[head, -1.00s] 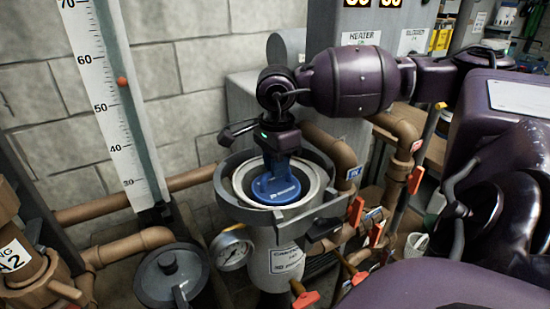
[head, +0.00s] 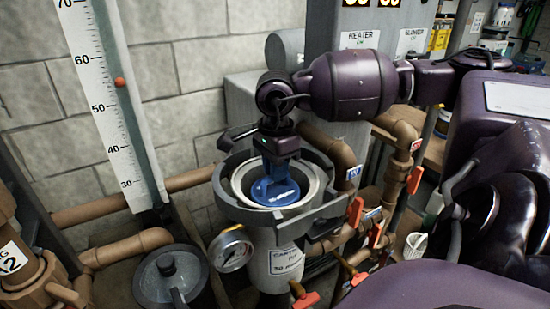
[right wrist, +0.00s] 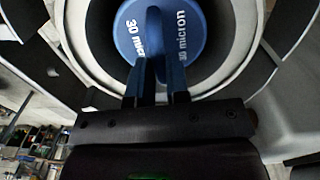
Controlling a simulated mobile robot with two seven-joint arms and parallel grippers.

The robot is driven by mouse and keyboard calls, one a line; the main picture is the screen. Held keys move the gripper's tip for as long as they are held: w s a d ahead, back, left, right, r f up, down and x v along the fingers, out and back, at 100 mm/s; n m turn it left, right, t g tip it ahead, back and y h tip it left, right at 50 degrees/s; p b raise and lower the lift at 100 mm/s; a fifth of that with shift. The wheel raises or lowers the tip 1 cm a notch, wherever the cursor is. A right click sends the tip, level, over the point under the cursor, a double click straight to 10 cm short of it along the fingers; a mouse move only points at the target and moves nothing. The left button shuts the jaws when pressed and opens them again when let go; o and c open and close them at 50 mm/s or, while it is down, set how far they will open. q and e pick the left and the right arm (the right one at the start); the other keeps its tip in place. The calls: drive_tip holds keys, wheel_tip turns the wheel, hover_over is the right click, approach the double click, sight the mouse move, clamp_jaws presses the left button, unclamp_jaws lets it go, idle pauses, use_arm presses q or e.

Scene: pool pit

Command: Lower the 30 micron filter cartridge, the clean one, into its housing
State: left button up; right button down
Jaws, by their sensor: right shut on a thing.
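The 30 micron cartridge shows only as its blue end cap (head: 276,193), inside the open top of the grey housing (head: 276,262). The rest of the cartridge is hidden in the housing. My right gripper (head: 277,160) points down from above and is shut on the cap's raised handle. In the right wrist view the cap (right wrist: 187,40) reads "30 micron", and the fingers (right wrist: 157,75) close on its handle. A pale ring surrounds the cap, with a dark gap between them. My left gripper is not in view.
A pressure gauge (head: 231,250) sits on the housing's left side. Brown pipes with orange-red valve handles (head: 355,212) crowd the right. A tall scale (head: 112,100) stands left, before a block wall.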

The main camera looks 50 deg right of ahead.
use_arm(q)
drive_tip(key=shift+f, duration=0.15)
use_arm(e)
drive_tip(key=shift+f, duration=0.55)
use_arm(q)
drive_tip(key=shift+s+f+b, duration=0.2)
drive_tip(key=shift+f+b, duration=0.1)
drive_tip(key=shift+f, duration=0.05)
use_arm(e)
drive_tip(key=shift+f, duration=0.4)
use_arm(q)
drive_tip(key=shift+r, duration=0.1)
use_arm(e)
drive_tip(key=c, duration=1)
unclamp_jaws()
drive_tip(key=shift+c, duration=0.2)
drive_tip(key=shift+o, duration=0.2)
